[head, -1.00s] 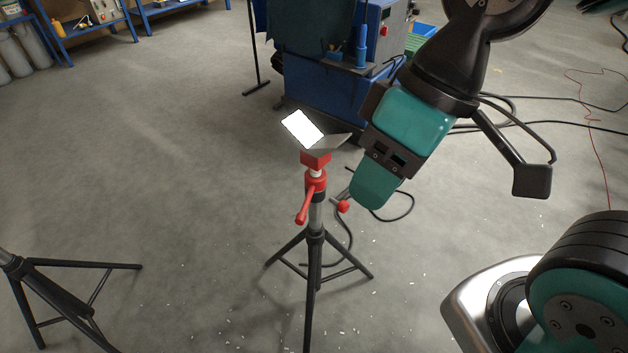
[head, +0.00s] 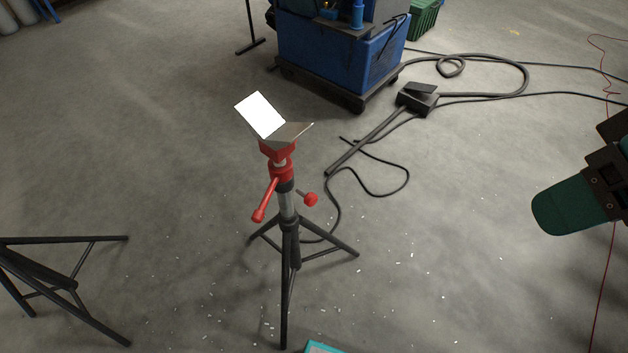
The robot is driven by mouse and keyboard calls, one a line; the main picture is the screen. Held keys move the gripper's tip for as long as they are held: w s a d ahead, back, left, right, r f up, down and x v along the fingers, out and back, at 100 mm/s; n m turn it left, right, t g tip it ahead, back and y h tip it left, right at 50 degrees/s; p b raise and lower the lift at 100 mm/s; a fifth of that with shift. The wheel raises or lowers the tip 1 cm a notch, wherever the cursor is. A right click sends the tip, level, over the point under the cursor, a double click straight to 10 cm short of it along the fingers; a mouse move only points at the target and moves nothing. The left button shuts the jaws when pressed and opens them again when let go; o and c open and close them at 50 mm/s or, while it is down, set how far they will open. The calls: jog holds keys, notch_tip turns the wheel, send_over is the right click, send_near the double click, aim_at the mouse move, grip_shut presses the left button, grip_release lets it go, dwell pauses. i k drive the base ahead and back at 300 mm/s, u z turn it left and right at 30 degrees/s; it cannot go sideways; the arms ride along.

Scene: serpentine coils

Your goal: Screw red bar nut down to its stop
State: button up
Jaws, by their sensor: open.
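The red bar nut (head: 282,172) sits high on the post of a black tripod stand (head: 290,237). Its red bar handle (head: 265,201) slants down to the left. Above it, a red block carries a V-shaped metal head (head: 281,133) with one bright white face. A short pale length of post shows between block and nut. Just under the nut is a dark collar; I cannot tell whether they touch. My gripper (head: 568,208) is at the right edge, partly cut off, well right of the stand. It is open, with nothing visible in it, and touches nothing in view.
A red knob (head: 311,199) sticks out right of the post. Black cables and a foot pedal (head: 418,98) lie on the floor behind. A blue machine (head: 335,55) stands at the back. Another black stand (head: 65,285) is at left. The floor between stand and gripper is clear.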

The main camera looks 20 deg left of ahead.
aim_at(277, 175)
jog(key=z, duration=0.1)
jog(key=k, duration=0.45)
jog(key=u, duration=1.3)
jog(key=i, duration=0.5)
jog(key=z, duration=0.1)
